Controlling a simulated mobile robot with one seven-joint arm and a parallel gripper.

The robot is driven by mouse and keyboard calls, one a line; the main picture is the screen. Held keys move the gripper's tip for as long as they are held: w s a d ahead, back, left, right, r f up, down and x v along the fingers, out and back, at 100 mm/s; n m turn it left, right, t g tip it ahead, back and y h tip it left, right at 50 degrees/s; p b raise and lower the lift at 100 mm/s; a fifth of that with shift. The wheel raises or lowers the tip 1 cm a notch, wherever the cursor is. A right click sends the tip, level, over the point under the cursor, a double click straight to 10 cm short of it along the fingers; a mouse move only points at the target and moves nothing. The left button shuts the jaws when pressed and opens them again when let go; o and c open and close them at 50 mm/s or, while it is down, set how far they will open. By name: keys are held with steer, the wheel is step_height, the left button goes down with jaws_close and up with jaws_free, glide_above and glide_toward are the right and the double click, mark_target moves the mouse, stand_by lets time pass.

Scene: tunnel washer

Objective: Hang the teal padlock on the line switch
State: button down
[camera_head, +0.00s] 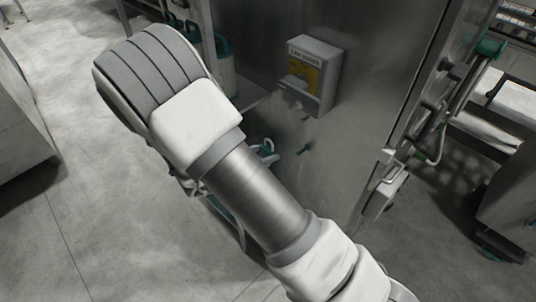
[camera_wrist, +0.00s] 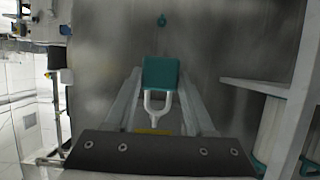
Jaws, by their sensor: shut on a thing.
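The teal padlock (camera_wrist: 160,74) is between the two fingers of my gripper (camera_wrist: 161,80) in the wrist view. Its pale shackle (camera_wrist: 157,101) points down in that picture. The line switch (camera_head: 314,74) is a grey box with a yellow plate on the steel wall in the head view. A strip of yellow (camera_wrist: 152,131) shows low in the wrist view, mostly hidden behind the dark gripper body. My arm hides my gripper in the head view, and I cannot make out the padlock there. I cannot tell whether the shackle touches the switch.
A small teal knob (camera_wrist: 162,20) is on the steel wall (camera_wrist: 215,45) beyond the padlock. A shelf (camera_wrist: 254,87) with pale containers is at the right of the wrist view. A door handle (camera_head: 385,185) stands out right of the switch. Open floor (camera_head: 70,120) lies left.

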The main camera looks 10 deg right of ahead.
steer(key=shift+w+d, duration=0.1)
steer(key=w+d+r+p, duration=0.1)
steer(key=w+d+r, duration=0.4)
steer(key=d+r, duration=0.1)
steer(key=shift+w+d+r, duration=0.2)
steer(key=shift+d, duration=0.55)
stand_by(1.7)
stand_by(0.7)
steer(key=shift+c, duration=0.9)
jaws_free()
